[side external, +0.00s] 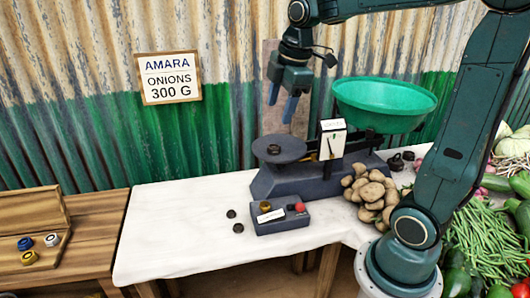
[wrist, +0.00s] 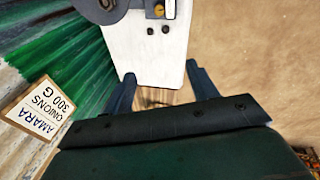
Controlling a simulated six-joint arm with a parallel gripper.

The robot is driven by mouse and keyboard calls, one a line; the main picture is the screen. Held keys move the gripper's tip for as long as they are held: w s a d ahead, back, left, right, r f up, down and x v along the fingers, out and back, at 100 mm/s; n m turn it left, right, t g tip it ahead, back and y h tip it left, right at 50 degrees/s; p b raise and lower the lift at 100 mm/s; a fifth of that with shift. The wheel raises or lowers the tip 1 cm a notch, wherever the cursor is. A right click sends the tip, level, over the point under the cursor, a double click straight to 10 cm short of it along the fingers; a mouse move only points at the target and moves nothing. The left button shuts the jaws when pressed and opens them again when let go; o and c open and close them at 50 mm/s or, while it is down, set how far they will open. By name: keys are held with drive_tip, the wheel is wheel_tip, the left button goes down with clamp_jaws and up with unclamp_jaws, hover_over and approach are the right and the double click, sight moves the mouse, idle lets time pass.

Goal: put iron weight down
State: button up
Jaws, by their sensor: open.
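A small dark iron weight (side external: 273,149) sits on the flat dark plate (side external: 292,157) at the left of the balance (side external: 290,182). In the wrist view the plate (wrist: 90,15) shows at the top edge with the weight (wrist: 107,4) on it. My gripper (side external: 282,106) is open and empty, fingers pointing down, in the air above the plate and apart from it. In the wrist view its fingers (wrist: 162,90) stand wide apart with nothing between them. Two more small dark weights (side external: 231,213) (side external: 238,228) lie on the white tabletop.
A green pan (side external: 385,105) tops the balance's right side. A grey box (side external: 281,217) with a red button stands in front. Potatoes (side external: 372,194) and two dark weights (side external: 396,162) lie right. A wooden tray (side external: 32,250) is far left. The white tabletop's left part (side external: 170,225) is clear.

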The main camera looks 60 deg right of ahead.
drive_tip(key=s+a+f+m+t, duration=0.1)
drive_tip(key=s+a+m, duration=0.3)
drive_tip(key=s, duration=0.3)
drive_tip(key=s+a+f+m+t, duration=0.1)
drive_tip(key=s+a+f+m, duration=0.1)
drive_tip(key=s+a+m, duration=0.3)
drive_tip(key=shift+s+a+m+t, duration=0.3)
drive_tip(key=shift+s+m, duration=0.8)
drive_tip(key=shift+s, duration=0.65)
drive_tip(key=shift+c, duration=0.7)
drive_tip(key=shift+w+r, duration=0.1)
